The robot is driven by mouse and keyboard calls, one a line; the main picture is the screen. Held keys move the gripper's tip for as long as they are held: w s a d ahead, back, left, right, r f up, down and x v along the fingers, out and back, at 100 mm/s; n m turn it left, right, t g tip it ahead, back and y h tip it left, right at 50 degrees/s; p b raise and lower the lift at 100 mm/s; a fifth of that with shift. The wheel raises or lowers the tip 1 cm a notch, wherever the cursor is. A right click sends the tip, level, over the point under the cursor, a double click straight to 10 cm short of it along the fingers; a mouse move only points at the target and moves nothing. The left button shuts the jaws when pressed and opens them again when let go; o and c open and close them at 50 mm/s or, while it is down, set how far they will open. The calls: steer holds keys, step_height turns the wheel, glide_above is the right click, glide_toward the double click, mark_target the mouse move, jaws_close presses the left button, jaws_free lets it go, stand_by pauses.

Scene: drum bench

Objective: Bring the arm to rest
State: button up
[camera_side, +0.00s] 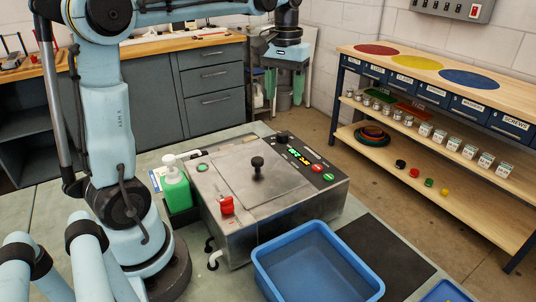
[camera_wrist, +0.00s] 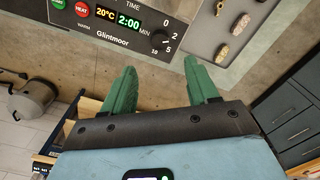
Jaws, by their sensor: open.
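My gripper (camera_side: 285,82) hangs high in the side view, beyond the steel machine (camera_side: 235,185) and well clear of it. Its green fingers point down and stand apart with nothing between them. In the wrist view my gripper (camera_wrist: 160,66) also shows two spread green fingers, with only the bare backdrop seen between them. The machine has a lid with a black knob (camera_side: 257,166), a red latch (camera_side: 227,205) at the front and a control panel (camera_side: 302,159). The panel also shows in the wrist view (camera_wrist: 128,14), reading 20°C and 2:00.
A green bottle (camera_side: 177,187) stands left of the machine. A blue bin (camera_side: 268,277), empty where I see it, stands in front, beside a black mat (camera_side: 385,258). A wooden shelf unit (camera_side: 437,61) with jars stands right. Several small brass-coloured pieces (camera_wrist: 229,38) lie upper right in the wrist view.

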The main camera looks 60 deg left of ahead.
mark_target(283, 133)
step_height(283, 133, down, 10)
steer(key=shift+f, duration=0.1)
steer(key=n, duration=1.1)
steer(key=shift+r, duration=1.35)
stand_by(0.4)
